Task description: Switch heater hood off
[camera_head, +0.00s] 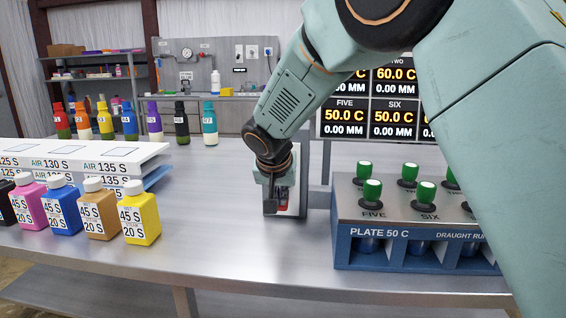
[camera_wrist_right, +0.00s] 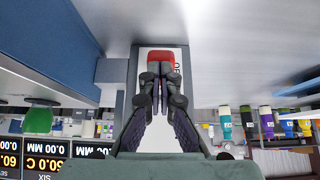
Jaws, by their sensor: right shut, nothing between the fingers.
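My right gripper (camera_head: 272,182) reaches down in front of a small upright panel (camera_head: 293,194) on the table, left of the blue heater unit (camera_head: 436,234). In the right wrist view, the fingers of my right gripper (camera_wrist_right: 160,88) are shut with nothing between them. They point at a red switch (camera_wrist_right: 161,62) on a white plate. The fingertips are close to the switch, but I cannot tell whether they touch it. The lettering beside the switch is partly hidden. In the head view, the gripper covers much of the panel. My left gripper is not in view.
Several colored jugs (camera_head: 140,214) with time labels stand at the left beside a white rack (camera_head: 85,152). More bottles (camera_head: 182,124) line the back. A display (camera_head: 345,110) stands behind the heater. The metal table between the jugs and panel is clear.

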